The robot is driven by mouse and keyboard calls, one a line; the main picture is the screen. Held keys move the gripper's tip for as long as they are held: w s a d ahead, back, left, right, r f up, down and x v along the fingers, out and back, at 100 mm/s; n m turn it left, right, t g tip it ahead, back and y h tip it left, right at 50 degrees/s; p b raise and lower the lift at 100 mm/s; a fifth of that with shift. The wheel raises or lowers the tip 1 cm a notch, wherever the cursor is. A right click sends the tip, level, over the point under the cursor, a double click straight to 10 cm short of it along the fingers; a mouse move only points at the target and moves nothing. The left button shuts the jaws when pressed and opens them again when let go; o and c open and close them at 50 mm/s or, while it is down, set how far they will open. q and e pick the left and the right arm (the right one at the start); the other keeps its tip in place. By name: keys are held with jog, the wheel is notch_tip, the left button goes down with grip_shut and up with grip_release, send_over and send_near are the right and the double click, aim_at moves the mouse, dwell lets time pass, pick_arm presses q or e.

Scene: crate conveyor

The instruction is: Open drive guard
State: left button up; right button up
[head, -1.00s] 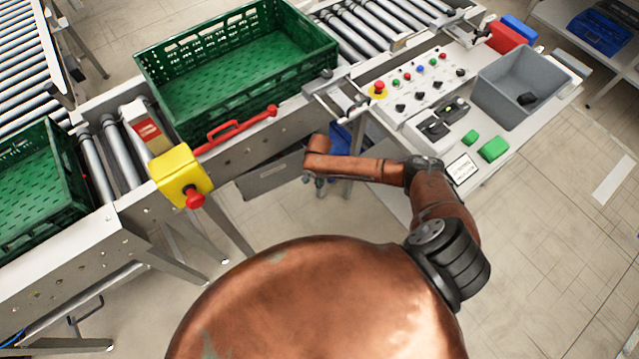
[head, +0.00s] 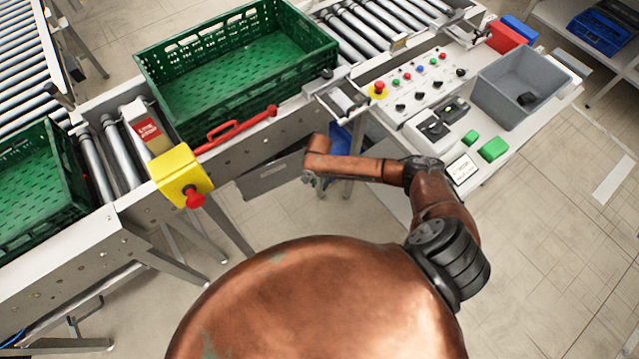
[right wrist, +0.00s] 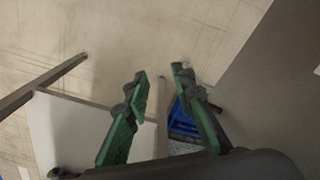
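The drive guard (head: 272,177) looks like a grey panel with a small dark label, below the conveyor's side frame. It slants out from the frame, its right end near my right gripper (head: 313,180). That gripper points down beside the panel, its fingers small and mostly hidden by the wrist. In the right wrist view, the green fingers of my right gripper (right wrist: 160,73) stand apart with nothing between their tips. A grey flat surface fills the right side there; I cannot tell if it is the guard. My left gripper is not in view.
A green crate (head: 318,38) sits on the conveyor above. A yellow box with a red button (head: 182,175) and a red handle (head: 235,131) are on the near side. A control table (head: 540,128) stands right. A blue item (head: 341,138) is low behind my wrist.

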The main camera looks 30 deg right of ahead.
notch_tip(320, 180, up, 12)
dwell(0.7)
jog(key=shift+c, duration=0.4)
